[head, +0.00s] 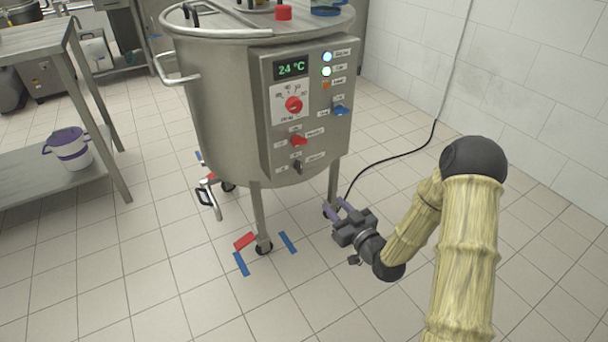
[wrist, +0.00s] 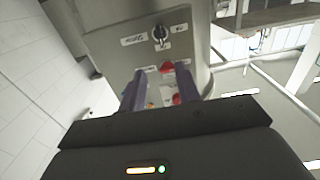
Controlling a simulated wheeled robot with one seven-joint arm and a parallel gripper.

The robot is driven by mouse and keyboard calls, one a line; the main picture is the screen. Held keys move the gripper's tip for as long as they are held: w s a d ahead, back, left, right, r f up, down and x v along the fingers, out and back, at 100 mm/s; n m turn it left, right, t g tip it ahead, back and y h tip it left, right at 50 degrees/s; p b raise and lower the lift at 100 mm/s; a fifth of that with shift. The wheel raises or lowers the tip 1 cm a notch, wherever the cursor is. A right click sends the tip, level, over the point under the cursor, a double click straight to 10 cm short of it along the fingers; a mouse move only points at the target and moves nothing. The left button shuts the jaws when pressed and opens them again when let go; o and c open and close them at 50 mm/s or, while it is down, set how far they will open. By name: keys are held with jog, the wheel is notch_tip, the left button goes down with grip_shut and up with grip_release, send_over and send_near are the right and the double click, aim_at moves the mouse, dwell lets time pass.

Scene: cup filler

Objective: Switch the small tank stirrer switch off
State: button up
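The small steel tank (head: 215,95) stands on legs with a control panel (head: 262,120) on its front. Low on the panel are a red switch (head: 299,140) and, below it, a black switch (head: 297,166). A blue switch (head: 341,110) sits higher at right. The labels are too small to read, so I cannot tell which is the stirrer switch. My gripper (head: 338,207) is open and empty, below and right of the panel, touching nothing. In the wrist view, the black switch (wrist: 160,34) and red switch (wrist: 168,68) lie beyond the purple fingers.
A red dial (head: 293,104) and a lit display (head: 291,68) reading 24 °C are on the panel. A black cable (head: 395,156) runs to the wall. A steel table (head: 40,185) with a bucket (head: 69,148) stands at left.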

aim_at(301, 169)
dwell(0.3)
jog(key=b+x, duration=0.5)
jog(key=x, duration=1.1)
jog(key=shift+w+a, duration=0.1)
jog(key=shift+a, duration=0.05)
jog(key=shift+w+a, duration=0.3)
jog(key=shift+w, duration=0.2)
jog(key=shift+r, duration=0.1)
grip_shut()
